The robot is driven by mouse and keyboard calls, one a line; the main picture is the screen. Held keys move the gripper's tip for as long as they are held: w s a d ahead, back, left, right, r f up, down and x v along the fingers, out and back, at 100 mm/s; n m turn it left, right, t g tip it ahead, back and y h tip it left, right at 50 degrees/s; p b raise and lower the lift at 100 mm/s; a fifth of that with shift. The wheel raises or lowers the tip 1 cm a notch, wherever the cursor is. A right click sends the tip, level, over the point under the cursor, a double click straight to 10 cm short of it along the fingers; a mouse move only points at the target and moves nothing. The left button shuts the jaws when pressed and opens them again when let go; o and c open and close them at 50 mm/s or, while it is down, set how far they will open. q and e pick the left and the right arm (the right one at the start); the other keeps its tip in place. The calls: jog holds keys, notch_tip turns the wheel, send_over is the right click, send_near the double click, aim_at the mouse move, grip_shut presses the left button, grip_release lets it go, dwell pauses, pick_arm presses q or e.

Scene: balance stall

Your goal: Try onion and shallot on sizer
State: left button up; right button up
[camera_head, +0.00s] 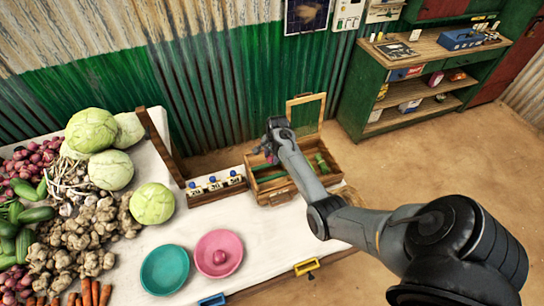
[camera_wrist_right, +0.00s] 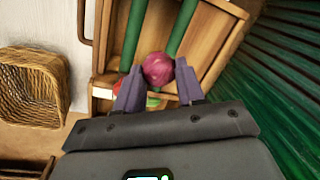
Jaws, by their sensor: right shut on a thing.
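The sizer looks to be the wooden box (camera_head: 274,197) with green rails (camera_head: 322,163) inside and its lid raised, at the table's right end. My right gripper (camera_head: 270,150) is over the box. It is shut on a round reddish-purple bulb that looks like the onion (camera_wrist_right: 158,69), seen between its fingertips in the wrist view, with the green rails (camera_wrist_right: 182,28) behind. A small reddish bulb, perhaps the shallot (camera_head: 219,257), lies in the pink bowl (camera_head: 234,241). My left gripper is not in view.
A teal bowl (camera_head: 165,270) stands left of the pink one. A small rack with blue-topped pieces (camera_head: 215,185) adjoins the box. Cabbages (camera_head: 152,203) and other vegetables crowd the left side. A wicker basket (camera_wrist_right: 32,85) shows in the wrist view.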

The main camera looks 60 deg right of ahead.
jog(key=shift+f+b, duration=1.4)
jog(key=shift+f, duration=0.15)
jog(key=shift+f+b, duration=0.6)
jog(key=shift+f, duration=0.55)
jog(key=o, duration=0.8)
jog(key=shift+c, duration=0.2)
jog(key=o, duration=0.9)
